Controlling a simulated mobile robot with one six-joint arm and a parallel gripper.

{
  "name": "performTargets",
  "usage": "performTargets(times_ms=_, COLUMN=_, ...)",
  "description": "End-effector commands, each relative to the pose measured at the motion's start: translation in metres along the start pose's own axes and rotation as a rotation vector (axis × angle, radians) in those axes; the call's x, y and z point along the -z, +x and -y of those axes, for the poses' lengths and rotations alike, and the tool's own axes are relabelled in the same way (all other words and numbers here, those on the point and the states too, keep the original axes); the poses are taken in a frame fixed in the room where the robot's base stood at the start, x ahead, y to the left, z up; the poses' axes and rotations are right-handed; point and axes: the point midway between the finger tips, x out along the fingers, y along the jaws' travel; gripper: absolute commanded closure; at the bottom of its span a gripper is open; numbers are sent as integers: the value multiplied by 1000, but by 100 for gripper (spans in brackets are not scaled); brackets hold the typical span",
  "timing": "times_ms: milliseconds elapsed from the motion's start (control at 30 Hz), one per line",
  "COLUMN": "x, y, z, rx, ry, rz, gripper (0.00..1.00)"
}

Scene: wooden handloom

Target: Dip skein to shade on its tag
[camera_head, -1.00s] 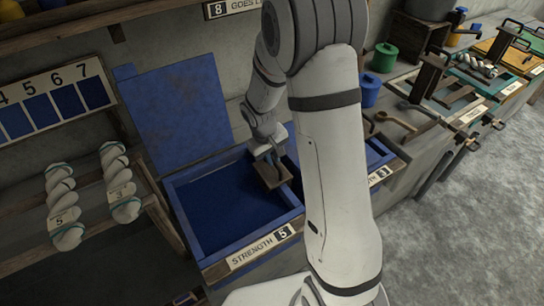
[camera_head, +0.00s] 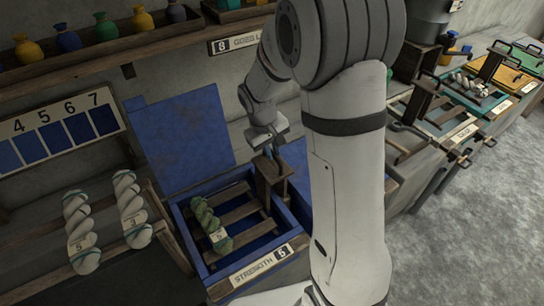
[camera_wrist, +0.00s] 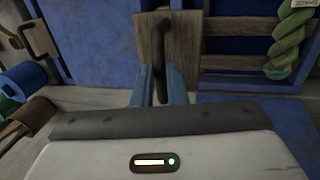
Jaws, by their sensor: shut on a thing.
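A green skein (camera_head: 208,222) with a pale tag (camera_head: 221,240) lies on a slatted wooden rack (camera_head: 236,214) in the blue vat labelled strength 5 (camera_head: 264,266). The tag's number is too small to read. The slats show clear above any dye. The wrist view shows part of the skein (camera_wrist: 288,42) at the upper right. My gripper (camera_wrist: 160,84) is shut on the dark handle (camera_wrist: 162,45) of the rack's upright wooden board (camera_head: 273,185). The vat's blue lid (camera_head: 182,135) stands open behind it. A shade card (camera_head: 58,128) hangs at the left with numbered blues.
Colored bottles (camera_head: 68,38) line the shelf above. More vats (camera_head: 470,85) stand along the bench at the right, with open floor in front. My arm hides part of the bench.

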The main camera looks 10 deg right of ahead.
Motion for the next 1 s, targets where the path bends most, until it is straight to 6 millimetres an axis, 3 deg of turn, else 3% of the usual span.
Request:
performTargets(times_ms=33, x=2, y=-15, z=-3, rx=-1, ry=1, rz=-8, gripper=100)
performTargets(times_ms=233, x=2, y=-36, z=-7, rx=-1, ry=0, rz=-7, gripper=100)
performTargets(times_ms=767, x=3, y=-46, z=-10, rx=-3, ry=0, rz=-11, gripper=100)
performTargets(times_ms=800, x=3, y=-46, z=-10, rx=-4, ry=0, rz=-11, gripper=85)
performTargets(times_ms=1000, x=2, y=-44, z=-9, rx=-2, ry=-1, rz=-7, gripper=69)
